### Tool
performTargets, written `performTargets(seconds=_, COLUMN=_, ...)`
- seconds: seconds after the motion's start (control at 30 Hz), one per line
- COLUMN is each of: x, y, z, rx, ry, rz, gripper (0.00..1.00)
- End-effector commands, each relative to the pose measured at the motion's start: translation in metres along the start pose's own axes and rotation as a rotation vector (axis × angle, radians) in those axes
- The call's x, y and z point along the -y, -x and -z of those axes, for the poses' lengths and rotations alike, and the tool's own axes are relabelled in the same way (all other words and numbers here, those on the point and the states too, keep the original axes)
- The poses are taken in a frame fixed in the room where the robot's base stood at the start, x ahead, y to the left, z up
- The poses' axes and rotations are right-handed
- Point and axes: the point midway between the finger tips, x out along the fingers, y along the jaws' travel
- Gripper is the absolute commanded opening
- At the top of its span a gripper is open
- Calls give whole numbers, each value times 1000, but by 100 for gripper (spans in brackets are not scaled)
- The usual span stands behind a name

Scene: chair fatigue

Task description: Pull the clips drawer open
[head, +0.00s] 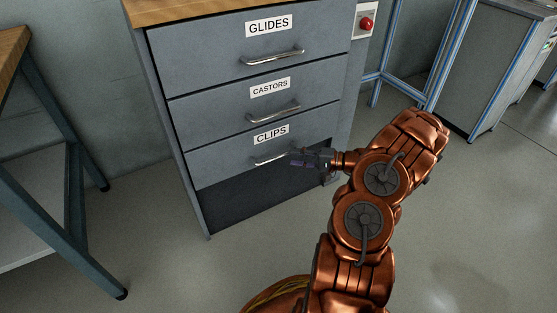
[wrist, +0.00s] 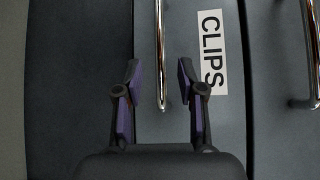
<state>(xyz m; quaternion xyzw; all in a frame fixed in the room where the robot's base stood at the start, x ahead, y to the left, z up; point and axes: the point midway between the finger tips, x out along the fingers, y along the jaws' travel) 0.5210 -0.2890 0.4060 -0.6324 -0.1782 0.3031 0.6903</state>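The clips drawer (head: 215,167) is the lowest of three grey drawers and looks closed, its front level with the ones above. Its white CLIPS label also shows, turned sideways, in the wrist view (wrist: 212,52). Its chrome bar handle (head: 265,161) is partly hidden behind my gripper in the head view. In the wrist view the handle (wrist: 160,55) runs lengthwise, its near end lying between my fingertips. My gripper (wrist: 160,82) is open, with a gap on both sides of the handle. It reaches the handle's right end from the right.
The castors drawer (head: 215,109) and glides drawer (head: 195,50) above have similar handles. A dark recess lies below the clips drawer. A bench leg frame (head: 75,190) stands left. A red button (head: 366,23) is on the cabinet's right side. Floor in front is clear.

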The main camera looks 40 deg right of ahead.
Motion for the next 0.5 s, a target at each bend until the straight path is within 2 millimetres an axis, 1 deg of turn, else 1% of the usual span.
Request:
performTargets(seconds=0.1, x=-2, y=-19, z=-1, rx=4, ry=-2, rz=1, gripper=39)
performTargets(seconds=0.3, x=-2, y=-47, z=-1, rx=4, ry=-1, rz=-1, gripper=39)
performTargets(seconds=0.5, x=0, y=-63, z=-1, rx=2, ry=0, rz=-1, gripper=39)
